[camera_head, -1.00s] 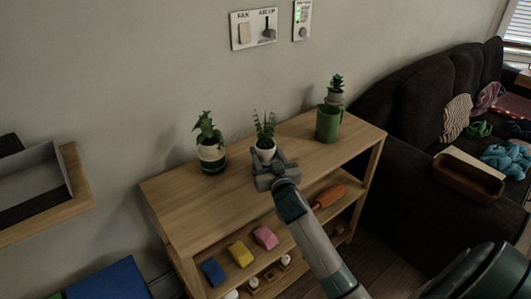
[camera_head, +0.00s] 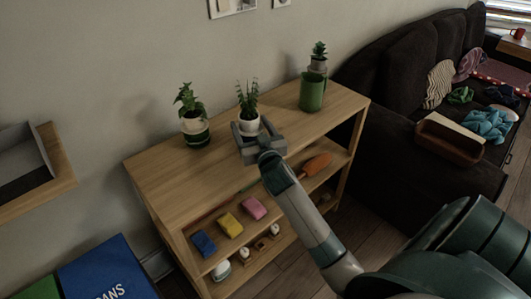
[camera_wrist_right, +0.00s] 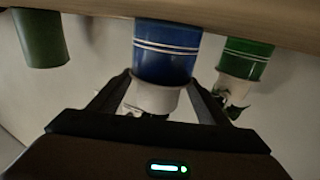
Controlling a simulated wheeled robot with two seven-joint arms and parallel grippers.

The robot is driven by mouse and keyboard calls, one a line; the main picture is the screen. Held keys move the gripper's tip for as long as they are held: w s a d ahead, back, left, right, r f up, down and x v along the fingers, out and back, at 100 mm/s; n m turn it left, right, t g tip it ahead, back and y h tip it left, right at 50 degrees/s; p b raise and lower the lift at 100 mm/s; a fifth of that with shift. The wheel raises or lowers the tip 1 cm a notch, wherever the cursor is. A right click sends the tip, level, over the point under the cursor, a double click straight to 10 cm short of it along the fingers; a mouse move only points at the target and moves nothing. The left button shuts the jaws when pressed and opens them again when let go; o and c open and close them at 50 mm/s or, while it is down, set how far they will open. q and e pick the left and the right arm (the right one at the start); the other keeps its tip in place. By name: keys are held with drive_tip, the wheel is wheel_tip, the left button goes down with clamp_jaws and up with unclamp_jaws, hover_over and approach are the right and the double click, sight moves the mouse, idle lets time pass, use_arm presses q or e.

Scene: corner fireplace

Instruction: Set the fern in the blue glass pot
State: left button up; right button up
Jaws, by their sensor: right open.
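The fern (camera_head: 248,97) stands upright in a white pot (camera_head: 248,125) at the middle of the wooden shelf's top. In the right wrist view, which shows the shelf upside down, the white pot (camera_wrist_right: 152,98) sits in the mouth of a blue pot with pale bands (camera_wrist_right: 167,50). The blue pot is hidden behind my gripper in the head view. My right gripper (camera_head: 259,133) is open, with its fingers on both sides of the white pot; the wrist view shows them apart from it. My left gripper is not in view.
To the left stands a plant in a white pot within a green banded pot (camera_head: 195,138). The shelf top (camera_head: 180,177) is bare in front. A dark sofa (camera_head: 390,120) stands at right.

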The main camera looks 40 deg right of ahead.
use_arm(q)
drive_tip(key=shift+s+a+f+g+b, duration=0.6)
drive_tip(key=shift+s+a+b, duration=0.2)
drive_tip(key=shift+b, duration=0.1)
use_arm(e)
drive_tip(key=v, duration=1.6)
drive_tip(key=shift+s, duration=0.25)
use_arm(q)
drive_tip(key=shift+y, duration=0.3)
use_arm(e)
drive_tip(key=shift+a, duration=0.1)
